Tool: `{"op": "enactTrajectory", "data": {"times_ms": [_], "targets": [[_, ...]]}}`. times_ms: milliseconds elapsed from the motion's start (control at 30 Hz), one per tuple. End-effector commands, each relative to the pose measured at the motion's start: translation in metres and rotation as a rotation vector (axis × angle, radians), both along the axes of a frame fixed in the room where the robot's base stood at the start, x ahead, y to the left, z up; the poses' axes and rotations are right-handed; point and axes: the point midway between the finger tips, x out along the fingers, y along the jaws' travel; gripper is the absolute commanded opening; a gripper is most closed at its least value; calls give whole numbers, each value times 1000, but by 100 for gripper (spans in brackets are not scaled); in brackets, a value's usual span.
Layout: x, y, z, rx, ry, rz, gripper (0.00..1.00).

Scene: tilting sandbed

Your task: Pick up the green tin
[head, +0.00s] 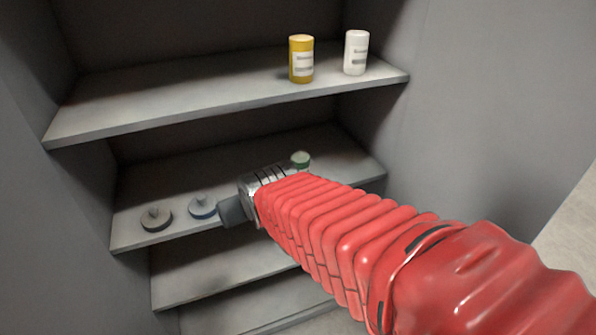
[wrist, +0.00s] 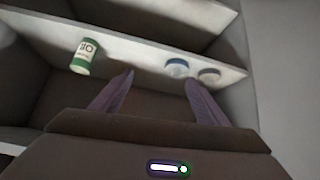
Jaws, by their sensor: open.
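The green tin (wrist: 85,57) has a white label and stands on a shelf, left of my fingers in the wrist view. In the head view only its green top (head: 300,158) shows, behind my red arm. My gripper (wrist: 158,79) is open, with its two fingers apart and nothing between them. The tin is outside the fingers and apart from them.
On the same shelf (head: 130,205) are a blue knobbed disc (head: 203,207) and a grey knobbed disc (head: 156,218). The shelf above holds a yellow tin (head: 301,60) and a white tin (head: 356,53). Grey walls enclose the shelves at both sides.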

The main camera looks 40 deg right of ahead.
Motion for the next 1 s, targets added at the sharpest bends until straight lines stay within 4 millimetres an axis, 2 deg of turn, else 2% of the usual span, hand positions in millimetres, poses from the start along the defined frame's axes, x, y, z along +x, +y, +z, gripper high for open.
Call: {"op": "enactTrajectory", "data": {"times_ms": [200,500,733,1000], "targets": [[46,-43,-19,-35,-116,-55,68],[90,-100,-45,-81,-284,-108,68],[107,-142,-65,-113,-416,-145,68],[108,-186,-89,-145,-573,-188,68]]}}
